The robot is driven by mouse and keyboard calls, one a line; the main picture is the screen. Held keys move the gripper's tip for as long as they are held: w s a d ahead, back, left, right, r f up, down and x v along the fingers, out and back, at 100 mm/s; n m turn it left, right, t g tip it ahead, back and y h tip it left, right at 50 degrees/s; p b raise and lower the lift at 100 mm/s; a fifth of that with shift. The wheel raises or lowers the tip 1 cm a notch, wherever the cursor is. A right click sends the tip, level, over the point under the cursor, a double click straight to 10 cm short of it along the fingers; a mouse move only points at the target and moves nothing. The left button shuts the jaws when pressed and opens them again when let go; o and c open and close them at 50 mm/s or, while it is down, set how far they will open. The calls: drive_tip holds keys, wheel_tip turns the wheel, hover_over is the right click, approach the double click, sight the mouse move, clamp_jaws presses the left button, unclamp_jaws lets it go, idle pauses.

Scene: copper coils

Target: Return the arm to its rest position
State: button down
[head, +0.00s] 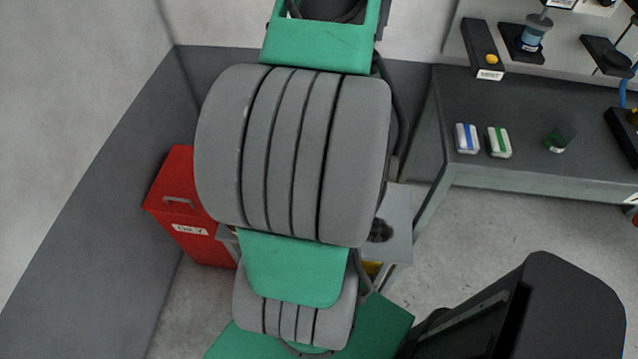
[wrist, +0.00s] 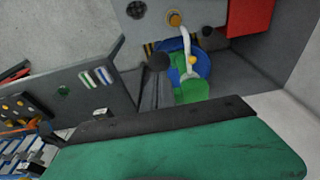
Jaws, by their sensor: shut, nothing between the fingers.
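My arm fills the middle of the head view as large grey ribbed segments with green joint covers, reaching from the top edge down to the bottom. Its lower segments partly hide each other, and the end of the arm does not show. No fingertips can be made out in the wrist view either. A scuffed green surface with a black bolted strip crosses the bottom of the wrist view, close to the camera; I cannot tell which part it is.
A dark workbench (head: 540,180) at right holds a blue-striped box (head: 467,139), a green-striped box (head: 499,142), a dark green cylinder (head: 561,137) and a blue spool (head: 534,33). A red bin (head: 180,205) stands by the grey wall behind my arm. A grey stand (head: 398,212) is partly hidden.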

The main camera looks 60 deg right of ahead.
drive_tip(key=w+a+f+n, duration=0.6)
drive_tip(key=w+a+f, duration=0.4)
drive_tip(key=w+a, duration=0.5)
drive_tip(key=a+f+n+t, duration=0.1)
drive_tip(key=a+f+n, duration=0.1)
drive_tip(key=a+f, duration=0.2)
drive_tip(key=a+f+n+y, duration=0.1)
drive_tip(key=a+f, duration=0.4)
drive_tip(key=a, duration=0.6)
drive_tip(key=w+a+f+n+t+y, duration=0.1)
drive_tip(key=a+f+n, duration=0.2)
drive_tip(key=a, duration=0.4)
drive_tip(key=shift+a+f+n+t, duration=0.2)
drive_tip(key=shift+f+n+t, duration=0.15)
drive_tip(key=shift+f, duration=0.35)
drive_tip(key=shift+d, duration=0.15)
